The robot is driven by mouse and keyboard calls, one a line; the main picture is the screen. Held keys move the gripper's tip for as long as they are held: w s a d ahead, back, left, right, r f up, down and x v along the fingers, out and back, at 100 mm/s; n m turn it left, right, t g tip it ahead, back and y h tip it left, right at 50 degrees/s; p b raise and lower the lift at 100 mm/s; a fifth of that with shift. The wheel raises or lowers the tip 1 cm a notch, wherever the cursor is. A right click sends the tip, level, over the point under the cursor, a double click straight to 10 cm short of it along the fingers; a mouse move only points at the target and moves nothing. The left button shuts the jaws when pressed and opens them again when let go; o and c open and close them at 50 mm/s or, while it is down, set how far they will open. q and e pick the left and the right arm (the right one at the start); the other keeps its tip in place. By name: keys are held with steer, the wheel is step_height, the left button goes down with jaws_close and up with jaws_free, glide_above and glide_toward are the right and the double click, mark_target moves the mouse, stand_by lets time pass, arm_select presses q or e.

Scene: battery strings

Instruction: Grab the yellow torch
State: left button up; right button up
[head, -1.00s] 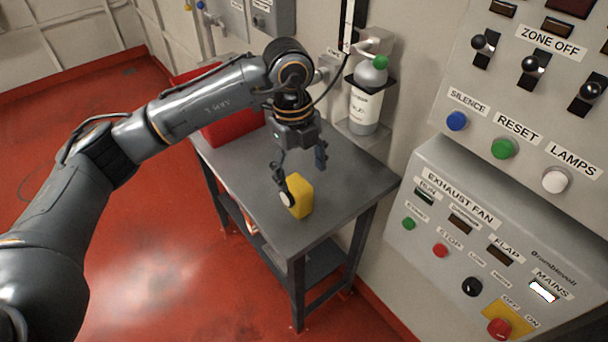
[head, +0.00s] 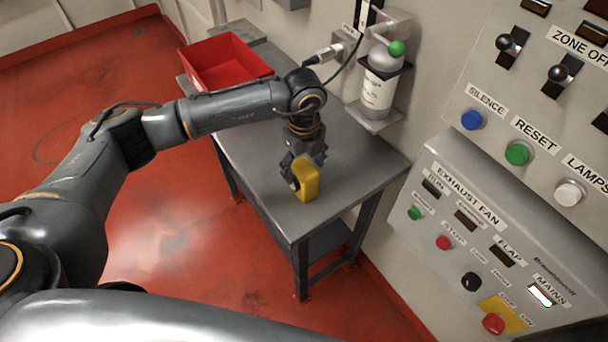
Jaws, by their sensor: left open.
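The yellow torch (head: 309,184) stands on the grey table (head: 264,200), near its front part. It looks like a small yellow block with a pale round face toward the left. My left gripper (head: 305,171) has come down over it from above and behind. Its jaws are open, with a dark finger beside the torch's left side; the other finger is mostly hidden. I cannot tell whether a finger touches the torch. My right gripper does not show in the head view.
A red bin (head: 222,66) sits at the table's far left end. A bottle with a green cap (head: 379,84) is held in a wall bracket behind the table. A control panel (head: 490,235) with buttons juts from the wall at right. The table's front is clear.

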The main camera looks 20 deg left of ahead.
arm_select(q)
step_height(320, 180, down, 2)
steer(key=shift+a+f+p, duration=0.1)
steer(key=shift+p, duration=0.2)
steer(key=shift+f, duration=0.45)
steer(key=shift+c, duration=0.7)
steer(key=c, duration=0.7)
jaws_close()
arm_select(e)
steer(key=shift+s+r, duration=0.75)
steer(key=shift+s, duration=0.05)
arm_select(q)
steer(key=shift+r, duration=0.1)
